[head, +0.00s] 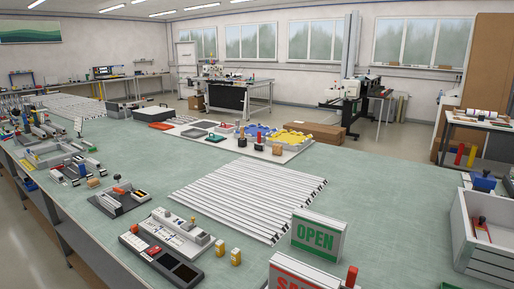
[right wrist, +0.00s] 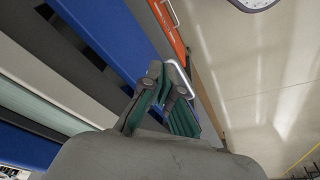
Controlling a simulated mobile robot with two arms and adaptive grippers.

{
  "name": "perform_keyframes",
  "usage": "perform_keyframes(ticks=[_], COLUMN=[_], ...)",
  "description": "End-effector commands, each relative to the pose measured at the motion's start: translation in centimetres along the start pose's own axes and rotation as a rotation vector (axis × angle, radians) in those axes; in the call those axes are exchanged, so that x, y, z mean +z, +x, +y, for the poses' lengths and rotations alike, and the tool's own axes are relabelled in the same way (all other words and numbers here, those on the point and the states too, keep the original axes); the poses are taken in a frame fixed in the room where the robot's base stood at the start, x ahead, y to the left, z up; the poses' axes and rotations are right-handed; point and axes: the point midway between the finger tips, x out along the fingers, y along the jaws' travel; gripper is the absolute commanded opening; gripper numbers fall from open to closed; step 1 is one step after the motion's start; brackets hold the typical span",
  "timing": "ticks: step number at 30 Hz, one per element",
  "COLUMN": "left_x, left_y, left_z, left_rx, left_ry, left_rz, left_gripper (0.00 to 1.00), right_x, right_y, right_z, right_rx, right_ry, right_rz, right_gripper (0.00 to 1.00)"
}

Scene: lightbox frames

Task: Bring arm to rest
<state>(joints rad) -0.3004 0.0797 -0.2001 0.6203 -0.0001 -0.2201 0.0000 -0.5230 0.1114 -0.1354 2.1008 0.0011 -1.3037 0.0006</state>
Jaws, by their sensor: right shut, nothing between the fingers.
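My right gripper (right wrist: 165,88) shows in the right wrist view, with dark grey linkages and green parts at the fingers. Its fingers are together and nothing shows between them. Behind it are blue (right wrist: 100,30) and grey slanting bands and a bright, pale floor-like surface. What the bands belong to is hard to tell. Neither of my arms shows in the head view. My left gripper is not in view.
A long green worktable (head: 200,130) fills the head view. It bears white slats (head: 245,195), a green OPEN sign (head: 318,238), a red-lettered sign (head: 300,275), and a grey box (head: 490,245) at right. The tabletop right of the slats is clear.

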Motion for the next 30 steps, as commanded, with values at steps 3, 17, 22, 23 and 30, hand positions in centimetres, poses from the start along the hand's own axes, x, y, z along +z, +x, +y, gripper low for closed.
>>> perform_keyframes(ticks=[3, 17, 22, 23, 30], left_x=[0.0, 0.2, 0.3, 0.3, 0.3], left_y=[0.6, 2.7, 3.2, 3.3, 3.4], left_z=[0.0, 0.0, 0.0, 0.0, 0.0], left_rx=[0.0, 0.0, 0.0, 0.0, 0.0], left_ry=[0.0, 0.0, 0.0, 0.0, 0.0], left_rz=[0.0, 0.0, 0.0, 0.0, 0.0], left_gripper=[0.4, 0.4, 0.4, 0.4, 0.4], right_x=[1.9, 18.2, 24.5, 25.3, 28.3], right_y=[5.5, 24.9, 27.5, 27.8, 28.3], right_z=[-0.3, -1.1, -1.2, -1.2, -1.1], right_rx=[-0.004, -0.015, -0.017, -0.018, -0.019], right_ry=[-0.004, -0.027, -0.035, -0.036, -0.04], right_rz=[-0.028, -0.13, -0.158, -0.161, -0.172], right_gripper=[0.0, 0.0, 0.0, 0.0, 0.0])
